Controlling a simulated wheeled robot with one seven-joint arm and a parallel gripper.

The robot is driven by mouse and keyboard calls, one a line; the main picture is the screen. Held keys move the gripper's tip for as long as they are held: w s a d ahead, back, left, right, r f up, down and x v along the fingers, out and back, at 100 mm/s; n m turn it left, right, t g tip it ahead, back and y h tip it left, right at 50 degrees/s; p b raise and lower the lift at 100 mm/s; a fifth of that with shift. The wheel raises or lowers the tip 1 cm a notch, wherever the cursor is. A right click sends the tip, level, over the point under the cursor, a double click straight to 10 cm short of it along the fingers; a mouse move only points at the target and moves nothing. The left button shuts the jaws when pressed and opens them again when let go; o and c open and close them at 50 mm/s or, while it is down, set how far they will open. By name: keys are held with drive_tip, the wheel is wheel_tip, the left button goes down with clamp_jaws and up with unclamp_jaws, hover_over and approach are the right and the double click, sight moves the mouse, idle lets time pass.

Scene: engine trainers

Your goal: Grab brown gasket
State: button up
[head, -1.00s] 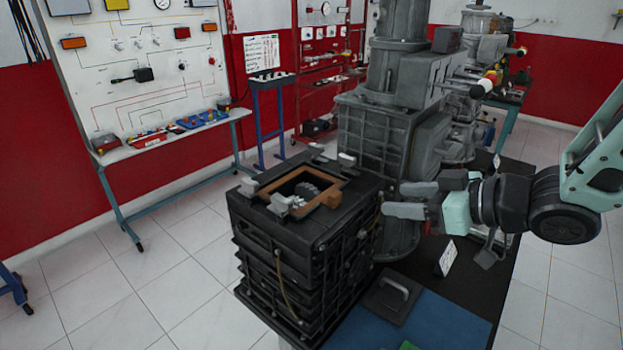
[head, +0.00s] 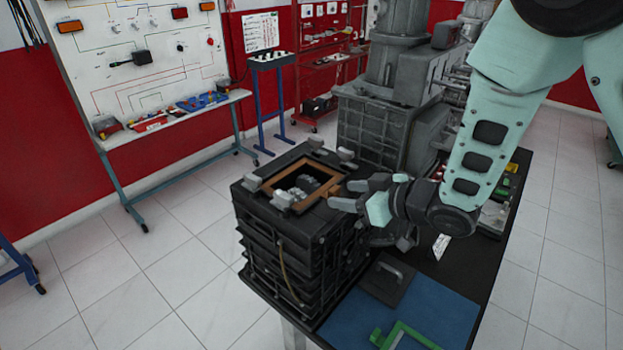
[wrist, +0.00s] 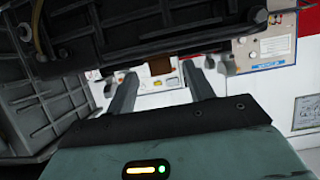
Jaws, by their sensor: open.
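The brown gasket (head: 318,198) is a rectangular frame lying on top of the black ribbed engine block (head: 290,255). Grey metal parts show inside its opening, and small grey blocks stand around it. My gripper (head: 341,194) is at the right-hand corner of the block's top, beside the gasket's right edge. Its two grey fingers are apart and point left towards the gasket. Whether they touch or straddle the rim I cannot tell.
A tall grey engine (head: 375,125) stands behind the block. A black plate with a handle (head: 388,277), a blue mat (head: 425,318) and a green part (head: 408,335) lie on the table in front and right. A panel stand (head: 175,110) is at the back left.

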drive_tip(key=shift+p+x, duration=0.35)
drive_tip(key=shift+x, duration=0.85)
drive_tip(key=c, duration=1.1)
drive_tip(key=shift+r, duration=0.1)
